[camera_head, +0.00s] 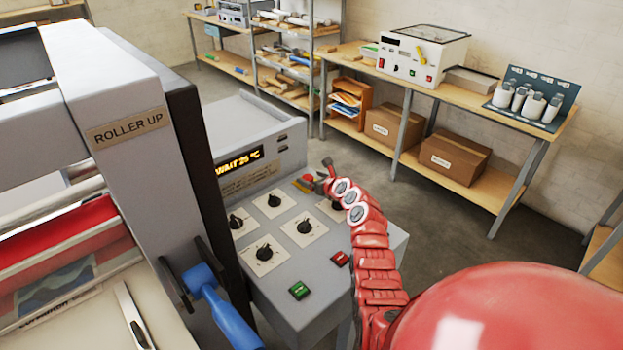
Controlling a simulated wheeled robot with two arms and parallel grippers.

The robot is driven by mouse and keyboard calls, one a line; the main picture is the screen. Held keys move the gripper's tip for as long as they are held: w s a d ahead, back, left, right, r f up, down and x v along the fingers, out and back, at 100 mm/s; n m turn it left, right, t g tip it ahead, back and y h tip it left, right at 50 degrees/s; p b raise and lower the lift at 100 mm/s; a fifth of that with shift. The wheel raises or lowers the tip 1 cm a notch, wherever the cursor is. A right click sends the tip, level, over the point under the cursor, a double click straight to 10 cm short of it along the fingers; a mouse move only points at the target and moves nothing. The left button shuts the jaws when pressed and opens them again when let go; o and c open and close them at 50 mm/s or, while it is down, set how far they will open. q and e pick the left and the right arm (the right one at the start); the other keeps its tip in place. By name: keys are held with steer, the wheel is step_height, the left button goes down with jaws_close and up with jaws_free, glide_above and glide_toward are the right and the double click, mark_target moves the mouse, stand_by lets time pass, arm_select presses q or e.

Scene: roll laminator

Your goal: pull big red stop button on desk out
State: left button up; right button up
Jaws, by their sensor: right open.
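The big red stop button (306,178) sits at the back of the grey control panel (327,279), beside the raised display housing. It is small in view and partly hidden by my right gripper (320,176). My right arm comes in from the lower right, and its open gripper is at the button. I cannot tell whether the fingers touch it or are around it. My left gripper is out of view.
Several black knobs (264,252) on white plates, a green button (299,290) and a red button (340,259) are on the panel. A blue lever (222,312) stands at the left, by the laminator frame (110,75). A bench (462,95) stands behind; floor between is clear.

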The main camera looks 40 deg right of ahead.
steer(key=shift+s+a+r, duration=0.1)
steer(key=shift+s+r, duration=0.1)
steer(key=shift+s, duration=0.15)
steer(key=b+v, duration=0.3)
steer(key=v, duration=1.3)
steer(key=shift+a, duration=0.1)
